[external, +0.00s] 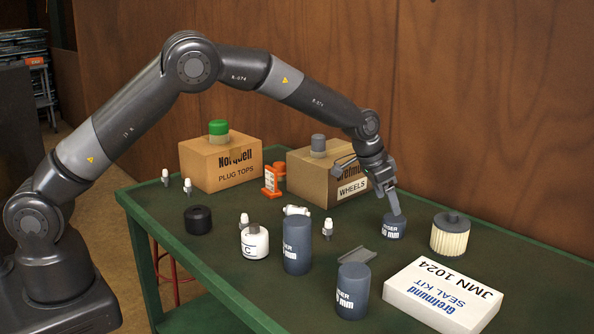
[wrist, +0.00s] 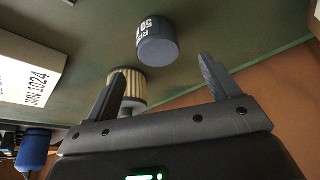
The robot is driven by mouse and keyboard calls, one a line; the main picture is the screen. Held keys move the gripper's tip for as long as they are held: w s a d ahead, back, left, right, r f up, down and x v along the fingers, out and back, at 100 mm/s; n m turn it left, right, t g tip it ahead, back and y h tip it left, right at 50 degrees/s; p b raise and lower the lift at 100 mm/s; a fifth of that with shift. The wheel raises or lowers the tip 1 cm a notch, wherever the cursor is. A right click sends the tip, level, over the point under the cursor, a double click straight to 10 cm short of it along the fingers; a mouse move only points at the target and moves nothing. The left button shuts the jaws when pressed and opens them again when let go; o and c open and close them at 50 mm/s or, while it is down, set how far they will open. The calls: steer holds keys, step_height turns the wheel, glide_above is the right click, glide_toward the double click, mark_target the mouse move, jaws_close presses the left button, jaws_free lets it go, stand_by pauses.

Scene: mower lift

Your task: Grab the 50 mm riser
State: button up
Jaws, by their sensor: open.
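The 50 mm riser (external: 391,229) is a short dark blue-grey cylinder with white lettering, standing on the green table near the back right. In the wrist view the riser (wrist: 158,45) shows "50" and lies just beyond the fingertips, roughly between their lines. My gripper (wrist: 161,68) is open with nothing between its fingers. In the external view my gripper (external: 372,188) is above and beside the riser, and one finger overlaps its top. I cannot tell whether they touch.
A ribbed filter (external: 449,239) stands close right of the riser; it also shows behind the left finger (wrist: 133,85). A white seal kit box (external: 440,291) lies in front. Two taller blue risers (external: 297,246) (external: 353,291) and a wheels box (external: 318,182) stand left.

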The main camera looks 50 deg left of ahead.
mark_target(393, 218)
steer(key=x, duration=0.8)
steer(key=shift+d+f, duration=0.1)
steer(key=shift+f, duration=0.05)
steer(key=shift+s, duration=0.1)
steer(key=c, duration=1.1)
steer(key=shift+c, duration=0.2)
